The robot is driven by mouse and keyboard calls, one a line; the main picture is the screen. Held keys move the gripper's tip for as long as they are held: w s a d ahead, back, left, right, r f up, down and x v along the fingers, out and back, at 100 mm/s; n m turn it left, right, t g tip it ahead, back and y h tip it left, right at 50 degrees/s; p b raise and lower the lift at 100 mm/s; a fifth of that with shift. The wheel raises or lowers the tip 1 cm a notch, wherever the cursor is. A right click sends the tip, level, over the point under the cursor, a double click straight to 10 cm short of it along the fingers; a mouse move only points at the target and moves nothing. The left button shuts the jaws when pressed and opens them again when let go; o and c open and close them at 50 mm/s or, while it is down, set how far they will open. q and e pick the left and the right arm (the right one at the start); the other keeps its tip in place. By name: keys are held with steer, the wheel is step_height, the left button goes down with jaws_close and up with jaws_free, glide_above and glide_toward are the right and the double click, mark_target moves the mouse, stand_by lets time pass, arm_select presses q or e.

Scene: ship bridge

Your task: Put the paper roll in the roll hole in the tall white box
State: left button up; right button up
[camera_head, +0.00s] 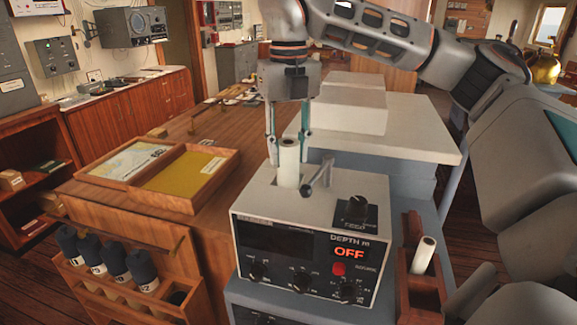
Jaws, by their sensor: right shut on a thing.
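The tall white box (255,212) stands front centre, with a dark display, knobs and a red OFF sign on its front. The white paper roll (289,160) is upright at the rear left of the box's top, where the roll hole is. Its lower end meets the top there; I cannot tell how deep it sits in the hole. My right gripper (288,155) comes down from above with one finger on each side of the roll and is shut on it. My left gripper is out of view.
A small lever (318,178) and a black knob panel (355,212) stand on the box's top, right of the roll. Another white roll (424,254) leans in a wooden holder (421,290) at right. A wooden tray (160,176) lies left on the desk. A white block (348,105) stands behind.

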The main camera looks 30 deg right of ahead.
mark_target(288, 166)
steer(key=shift+f, duration=1.95)
steer(key=o, duration=1.2)
steer(key=shift+f, duration=0.1)
steer(key=shift+o, duration=0.2)
step_height(288, 166, up, 12)
steer(key=shift+r, duration=0.2)
